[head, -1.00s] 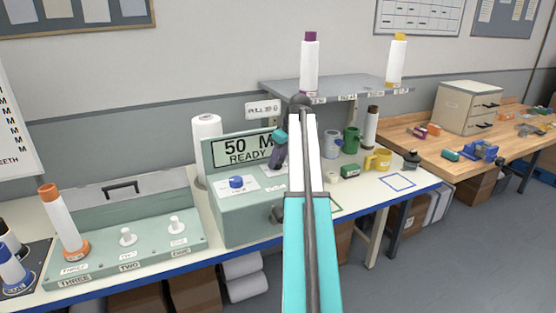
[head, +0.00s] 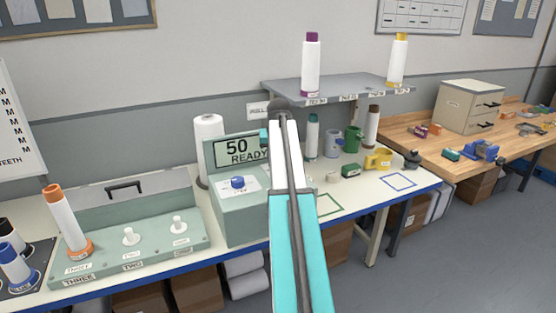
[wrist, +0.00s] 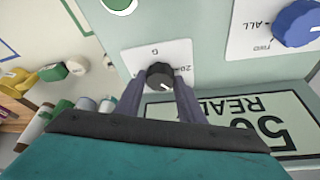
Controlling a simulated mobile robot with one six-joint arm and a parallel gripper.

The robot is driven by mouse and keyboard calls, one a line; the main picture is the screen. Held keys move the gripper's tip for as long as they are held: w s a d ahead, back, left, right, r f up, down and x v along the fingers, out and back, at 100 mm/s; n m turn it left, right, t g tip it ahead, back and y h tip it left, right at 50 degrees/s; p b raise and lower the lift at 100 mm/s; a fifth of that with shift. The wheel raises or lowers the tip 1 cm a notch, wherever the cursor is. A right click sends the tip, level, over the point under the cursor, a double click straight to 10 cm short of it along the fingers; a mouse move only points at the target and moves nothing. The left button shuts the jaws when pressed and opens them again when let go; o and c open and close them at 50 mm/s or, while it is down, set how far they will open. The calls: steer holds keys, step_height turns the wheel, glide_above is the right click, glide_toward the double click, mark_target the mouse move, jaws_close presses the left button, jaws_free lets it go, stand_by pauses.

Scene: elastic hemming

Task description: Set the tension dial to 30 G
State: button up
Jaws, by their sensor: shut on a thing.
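The tension dial is a small black knob (wrist: 160,75) with a pale pointer mark, on a white plate with "G" and "20" readable. In the wrist view my gripper (wrist: 160,90) has its two dark fingers on either side of this knob, closed on it. The green machine (head: 240,215) carries a display (head: 237,150) reading "50" and "READY"; part of it is covered by my arm in the head view. In the wrist view the display (wrist: 240,120) appears upside down. My arm hides the dial and fingertips in the head view.
A blue knob (head: 237,182) sits left of the dial on the machine, close by in the wrist view (wrist: 300,22). A spool rack (head: 130,250) stands to the left. Mugs, including a yellow one (head: 378,159), and spools stand to the right. A shelf (head: 335,90) is behind.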

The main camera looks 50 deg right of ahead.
steer(key=shift+w+m, duration=0.1)
steer(key=shift+m, duration=0.4)
steer(key=o, duration=1)
steer(key=shift+o, duration=0.2)
steer(key=shift+r, duration=0.1)
steer(key=b+v, duration=0.2)
steer(key=v, duration=1.1)
steer(key=shift+a+r, duration=0.25)
steer(key=shift+r, duration=0.1)
